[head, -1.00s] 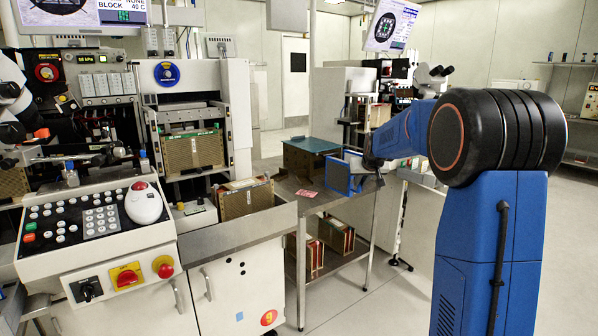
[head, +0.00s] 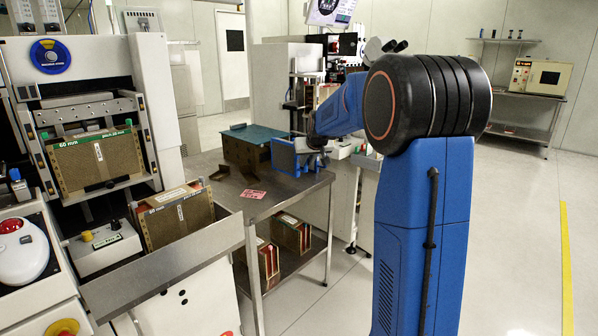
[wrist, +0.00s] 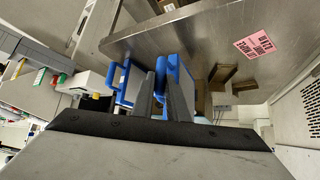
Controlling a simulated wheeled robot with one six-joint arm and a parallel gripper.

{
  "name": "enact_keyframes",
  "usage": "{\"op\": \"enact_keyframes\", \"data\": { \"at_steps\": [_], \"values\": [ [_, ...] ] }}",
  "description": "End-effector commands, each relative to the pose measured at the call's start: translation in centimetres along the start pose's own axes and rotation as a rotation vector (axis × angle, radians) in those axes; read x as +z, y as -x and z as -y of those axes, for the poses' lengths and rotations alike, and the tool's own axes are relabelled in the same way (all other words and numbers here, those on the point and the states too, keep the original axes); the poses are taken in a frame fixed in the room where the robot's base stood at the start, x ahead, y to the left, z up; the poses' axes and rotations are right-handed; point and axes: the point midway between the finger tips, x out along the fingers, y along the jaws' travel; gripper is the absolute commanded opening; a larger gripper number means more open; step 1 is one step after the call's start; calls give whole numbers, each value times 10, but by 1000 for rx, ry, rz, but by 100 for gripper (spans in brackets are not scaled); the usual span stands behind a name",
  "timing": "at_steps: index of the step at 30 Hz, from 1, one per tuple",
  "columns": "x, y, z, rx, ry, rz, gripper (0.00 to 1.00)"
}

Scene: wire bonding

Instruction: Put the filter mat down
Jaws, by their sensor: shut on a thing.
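The filter mat, a blue-framed panel (head: 284,157), stands roughly upright at the far right part of the steel table (head: 262,203), just right of a teal-topped brown box. My gripper (head: 314,150) reaches it from the right and is shut on it. In the wrist view the gripper's two dark fingers (wrist: 161,100) close around a blue part of the frame (wrist: 185,72), with the table's edge beyond them. I cannot tell whether the lower edge of the mat touches the table top.
The teal-topped box (head: 247,147) stands close beside the mat. A pink label (head: 253,194) lies on the bare front of the table. Magazines (head: 293,234) sit on the lower shelf. A machine (head: 85,100) stands at left, and the floor at right is clear.

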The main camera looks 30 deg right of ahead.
Motion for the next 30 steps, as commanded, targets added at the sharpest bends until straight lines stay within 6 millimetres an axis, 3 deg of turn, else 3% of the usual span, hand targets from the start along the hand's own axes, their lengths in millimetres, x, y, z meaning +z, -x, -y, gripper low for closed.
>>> {"op": "enact_keyframes", "data": {
  "at_steps": [14,25,26,27,30],
  "values": [
    [31,-31,0,0,0,1,0],
    [33,-34,0,0,0,-1,0],
    [33,-34,0,0,0,-1,20],
    [33,-33,0,0,0,-1,30],
    [33,-33,0,0,0,-1,32]
  ]
}}
